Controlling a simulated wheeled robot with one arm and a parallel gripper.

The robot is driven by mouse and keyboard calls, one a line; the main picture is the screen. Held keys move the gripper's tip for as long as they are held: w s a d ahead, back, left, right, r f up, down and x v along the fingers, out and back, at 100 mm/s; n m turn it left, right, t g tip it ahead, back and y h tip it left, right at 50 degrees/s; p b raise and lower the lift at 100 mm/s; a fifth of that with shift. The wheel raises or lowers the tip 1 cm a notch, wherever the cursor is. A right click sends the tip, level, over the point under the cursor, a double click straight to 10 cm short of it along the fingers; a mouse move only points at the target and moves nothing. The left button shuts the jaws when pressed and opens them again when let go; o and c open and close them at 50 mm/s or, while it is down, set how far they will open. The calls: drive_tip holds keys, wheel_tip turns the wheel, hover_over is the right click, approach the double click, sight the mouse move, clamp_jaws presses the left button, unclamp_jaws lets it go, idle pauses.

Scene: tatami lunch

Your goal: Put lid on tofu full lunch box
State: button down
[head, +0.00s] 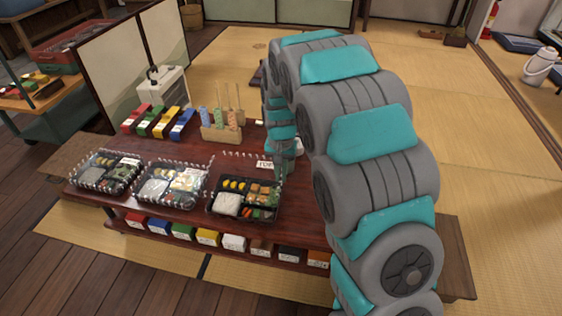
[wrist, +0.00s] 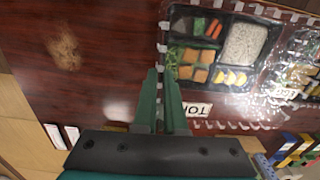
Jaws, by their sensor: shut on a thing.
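The tofu lunch box (head: 244,214) is a black divided tray at the right end of the row, with rice, yellow slices, brown tofu cubes, carrots and greens. It also shows in the wrist view (wrist: 235,15). A clear lid with white edge marks and a "TOFU" label (head: 265,163) shows at its far side; the label also shows in the wrist view (wrist: 196,110). My gripper (head: 281,170) is at the box's far right corner, its green fingers (wrist: 161,76) shut on the lid's edge. The clear lid's outline is faint; I cannot tell its exact height or tilt.
Two lunch boxes under clear lids (head: 173,184) (head: 108,172) stand to the left. Colored boxes (head: 160,121) and a wooden stand with sticks (head: 220,133) are behind. Several small colored boxes (head: 207,237) line the lower shelf. Bare tabletop (wrist: 110,75) lies beside my gripper.

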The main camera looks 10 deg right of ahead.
drive_tip(key=shift+s+a+f, duration=0.1)
drive_tip(key=shift+s+f, duration=0.1)
drive_tip(key=shift+f, duration=0.9)
drive_tip(key=shift+f+b, duration=0.65)
drive_tip(key=shift+f, duration=1.4)
drive_tip(key=shift+f+b, duration=0.6)
drive_tip(key=shift+f, duration=0.6)
idle(0.7)
idle(0.4)
drive_tip(key=shift+c, duration=1.8)
unclamp_jaws()
drive_tip(key=shift+r, duration=0.15)
drive_tip(key=shift+r+p, duration=0.75)
drive_tip(key=shift+r, duration=3.15)
